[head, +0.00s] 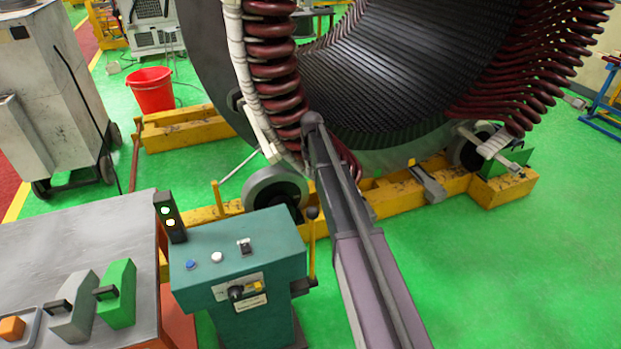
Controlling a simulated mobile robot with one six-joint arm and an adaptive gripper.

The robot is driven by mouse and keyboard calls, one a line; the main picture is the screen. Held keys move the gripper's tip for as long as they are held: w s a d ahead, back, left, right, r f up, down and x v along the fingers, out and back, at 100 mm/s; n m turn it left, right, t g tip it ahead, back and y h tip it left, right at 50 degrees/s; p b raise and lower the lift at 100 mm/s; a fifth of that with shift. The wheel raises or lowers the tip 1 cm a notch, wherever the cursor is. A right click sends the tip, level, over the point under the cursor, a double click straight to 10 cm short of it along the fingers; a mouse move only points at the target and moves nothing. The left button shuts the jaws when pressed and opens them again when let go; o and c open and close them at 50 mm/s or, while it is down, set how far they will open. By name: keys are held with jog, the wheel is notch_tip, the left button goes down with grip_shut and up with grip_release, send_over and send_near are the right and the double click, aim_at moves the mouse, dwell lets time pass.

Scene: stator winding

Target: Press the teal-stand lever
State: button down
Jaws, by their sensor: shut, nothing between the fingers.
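The teal stand (243,262) stands at the lower middle in the head view. Its top has a blue button, a white button and a small switch, and its front has a dark knob on a plate. A lever (312,248), a yellow post with a dark round knob on top, stands upright at the stand's right side. My long grey and purple arm rises from the bottom edge just right of the lever, with a small gap between them in the picture. I see no gripper fingers, so where my gripper is relative to the lever is not shown.
The large stator (400,70) with dark red coils rests on yellow beams (430,190) behind the stand. A grey bench (80,240) stands at left, a red bucket (152,92) farther back. Green floor (500,270) at right is clear.

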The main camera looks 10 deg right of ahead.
jog(key=s+f+b, duration=0.4)
jog(key=f+b, duration=0.5)
jog(key=f, duration=0.1)
jog(key=shift+s+a+b, duration=0.2)
jog(key=shift+a+b, duration=0.1)
jog(key=shift+b, duration=0.1)
dwell(0.3)
jog(key=shift+f, duration=0.1)
dwell(0.4)
